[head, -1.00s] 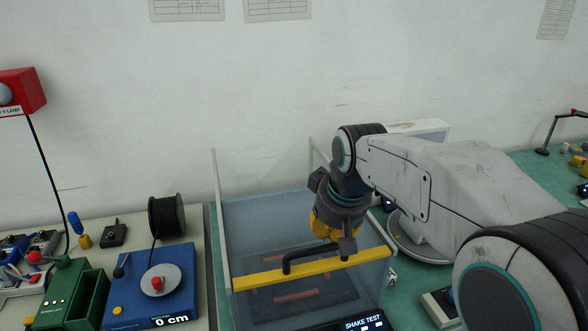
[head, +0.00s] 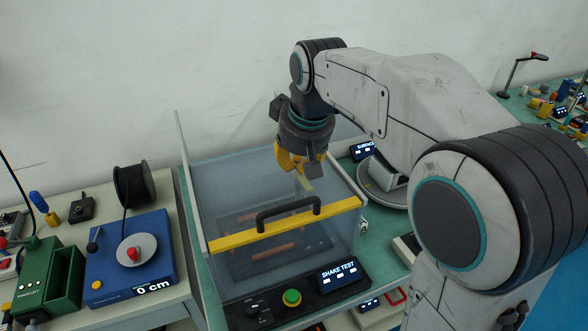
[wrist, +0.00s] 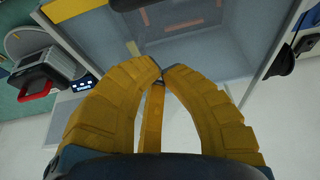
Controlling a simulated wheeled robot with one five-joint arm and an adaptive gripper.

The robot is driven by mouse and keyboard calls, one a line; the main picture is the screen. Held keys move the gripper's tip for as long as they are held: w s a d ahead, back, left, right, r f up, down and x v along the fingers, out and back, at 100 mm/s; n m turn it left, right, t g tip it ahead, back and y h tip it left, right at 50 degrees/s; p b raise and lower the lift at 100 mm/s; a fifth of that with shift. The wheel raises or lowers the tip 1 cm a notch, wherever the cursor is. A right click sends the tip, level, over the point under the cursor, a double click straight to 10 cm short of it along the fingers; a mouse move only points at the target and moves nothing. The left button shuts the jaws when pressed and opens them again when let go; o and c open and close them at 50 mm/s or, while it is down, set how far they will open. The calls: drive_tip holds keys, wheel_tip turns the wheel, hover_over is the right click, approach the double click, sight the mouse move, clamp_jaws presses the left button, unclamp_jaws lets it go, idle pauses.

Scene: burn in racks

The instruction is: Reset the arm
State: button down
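My gripper (head: 305,180) hangs from my raised arm, pointing down above the back part of the clear shake-test box (head: 222,190). Its yellow fingers also show in the wrist view (wrist: 162,74), where their tips come together with nothing visible between them. The box has a yellow front bar (head: 240,236) with a black handle (head: 288,212), which stands apart from the fingers in front of them.
A console with a green button (head: 292,297) and a SHAKE TEST screen (head: 338,274) sits before the box. A blue unit (head: 165,255) and green box (head: 45,280) stand left. A round grey base (head: 378,185) stands right. The wall is behind.

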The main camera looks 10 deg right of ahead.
drive_tip(key=v, duration=0.6)
drive_tip(key=s+d+f+m, duration=0.1)
drive_tip(key=s+d+f, duration=0.2)
drive_tip(key=s+f, duration=0.3)
drive_tip(key=s+d+f+m, duration=0.1)
drive_tip(key=s+d+f, duration=0.2)
drive_tip(key=s+f, duration=0.4)
drive_tip(key=s, duration=0.7)
drive_tip(key=shift+s+d+f+g+h, duration=0.2)
drive_tip(key=shift+f+g+h, duration=0.1)
idle(0.8)
